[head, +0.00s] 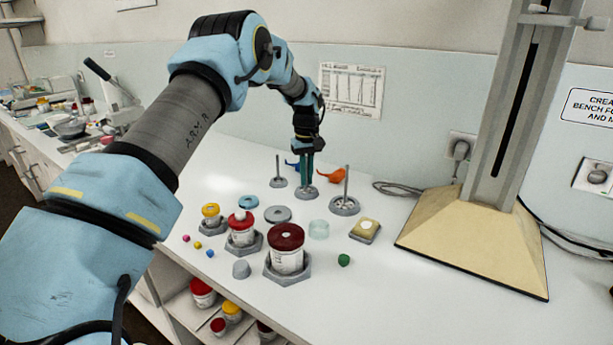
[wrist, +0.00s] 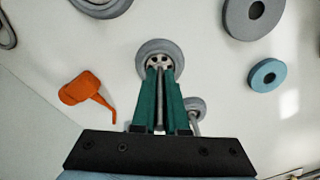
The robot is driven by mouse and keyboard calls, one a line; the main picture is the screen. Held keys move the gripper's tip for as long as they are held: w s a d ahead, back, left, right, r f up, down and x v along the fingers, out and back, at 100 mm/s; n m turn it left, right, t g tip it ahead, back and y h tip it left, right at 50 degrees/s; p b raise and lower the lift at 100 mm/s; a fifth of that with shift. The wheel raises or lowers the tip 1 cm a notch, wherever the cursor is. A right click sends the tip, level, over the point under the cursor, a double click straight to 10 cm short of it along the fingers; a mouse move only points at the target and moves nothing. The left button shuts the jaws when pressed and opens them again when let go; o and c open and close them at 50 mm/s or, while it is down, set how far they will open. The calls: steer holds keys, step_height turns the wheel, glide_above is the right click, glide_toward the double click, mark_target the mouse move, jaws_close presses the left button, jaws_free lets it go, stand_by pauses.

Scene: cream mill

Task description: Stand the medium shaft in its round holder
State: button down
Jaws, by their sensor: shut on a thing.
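My gripper (head: 306,180) points straight down over the middle round grey holder (head: 306,193) at the back of the bench. Its green fingers (wrist: 163,80) are shut on the thin grey medium shaft (wrist: 159,112), which stands about upright between them. In the wrist view the holder (wrist: 152,48) lies right at the fingertips, with small holes around its centre. The fingers hide the shaft's lower end, so I cannot tell whether it is seated in the holder or just above it.
Shafts stand in the left holder (head: 278,183) and right holder (head: 344,206), close on either side. An orange spouted thing (head: 332,172) lies behind. Lidded jars (head: 287,252) and grey rings (head: 278,214) are in front. A column with a cream base (head: 470,240) stands at right.

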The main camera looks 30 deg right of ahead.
stand_by(0.3)
steer(key=shift+c, duration=1.5)
jaws_free()
steer(key=shift+r+p, duration=2.15)
steer(key=shift+r, duration=1.35)
steer(key=shift+f, duration=0.1)
